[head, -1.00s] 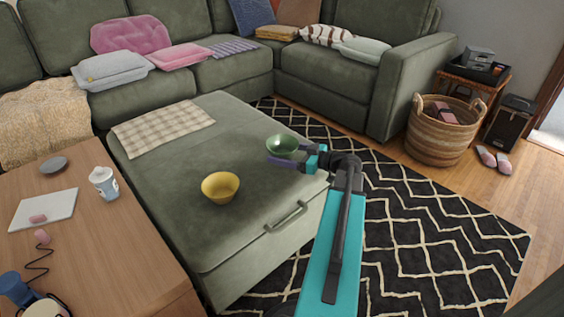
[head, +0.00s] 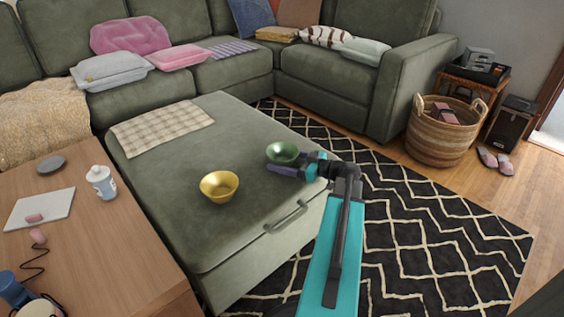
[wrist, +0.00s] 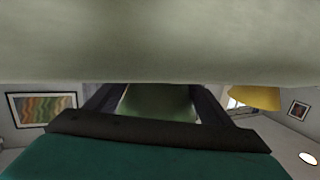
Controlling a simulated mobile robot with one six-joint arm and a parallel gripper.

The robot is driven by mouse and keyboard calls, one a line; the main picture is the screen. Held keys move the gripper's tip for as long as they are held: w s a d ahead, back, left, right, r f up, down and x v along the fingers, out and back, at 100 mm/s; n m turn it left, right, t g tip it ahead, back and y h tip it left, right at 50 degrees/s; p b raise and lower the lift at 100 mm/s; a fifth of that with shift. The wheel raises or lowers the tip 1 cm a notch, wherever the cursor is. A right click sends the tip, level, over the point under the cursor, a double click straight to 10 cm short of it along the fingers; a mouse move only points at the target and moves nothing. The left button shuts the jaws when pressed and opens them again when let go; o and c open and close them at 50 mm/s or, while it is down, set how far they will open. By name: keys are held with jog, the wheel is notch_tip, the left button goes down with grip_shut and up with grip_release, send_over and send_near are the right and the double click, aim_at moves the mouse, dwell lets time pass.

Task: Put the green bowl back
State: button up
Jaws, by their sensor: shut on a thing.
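The green bowl (head: 282,152) is upright at the far right part of the green ottoman, close to its right edge. My gripper (head: 296,164) is shut on its near right side. In the wrist view, which looks upside down, the green bowl (wrist: 160,103) fills the space between my two dark fingers. The bowl is very low over the ottoman top (wrist: 160,45); I cannot tell whether it touches. A yellow bowl (head: 219,187) stands on the ottoman, to the left of and nearer than the green one. It also shows in the wrist view (wrist: 255,98).
A checked cloth (head: 162,127) lies on the ottoman's far left. A wooden table (head: 110,245) with a cup (head: 101,182) stands at the left. The sofa with cushions is behind. A patterned rug (head: 430,235) and a wicker basket (head: 440,135) are at the right.

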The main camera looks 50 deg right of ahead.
jog(key=shift+f+b, duration=0.5)
jog(key=o, duration=1.3)
jog(key=shift+d+r+p, duration=0.1)
jog(key=shift+r+p, duration=0.4)
jog(key=shift+p, duration=0.35)
jog(key=p+v, duration=0.2)
jog(key=v, duration=0.9)
jog(key=shift+r, duration=0.2)
jog(key=shift+s+p, duration=0.3)
jog(key=shift+s, duration=0.15)
jog(key=shift+s, duration=0.1)
